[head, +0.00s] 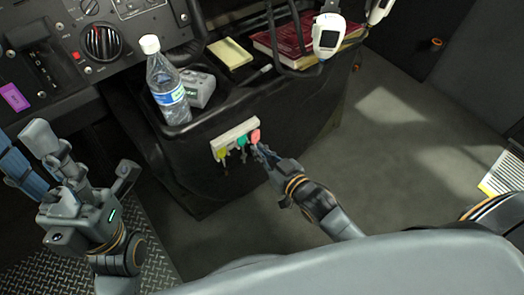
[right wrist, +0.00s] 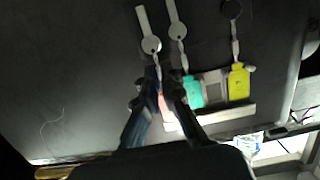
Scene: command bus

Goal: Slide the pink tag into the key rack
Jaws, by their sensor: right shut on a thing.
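The white key rack (head: 222,150) is fixed to the upper side of the dark console; it also shows in the right wrist view (right wrist: 240,114). A yellow tag (head: 221,153) and a teal tag (head: 242,141) sit in it with keys hanging. My right gripper (head: 262,150) is shut on the pink tag (head: 256,134) at the rack's right end. In the right wrist view the pink tag (right wrist: 167,102) shows between my fingers, beside the teal tag (right wrist: 192,91); how deep it sits is hidden. My left gripper (head: 22,160) is at the left, far from the rack; its fingertips are unclear.
A water bottle (head: 167,85) and a grey device (head: 200,90) stand in the console tray above the rack. Yellow notes (head: 230,54), a red book (head: 285,38) and a white handset (head: 329,35) are to the right.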

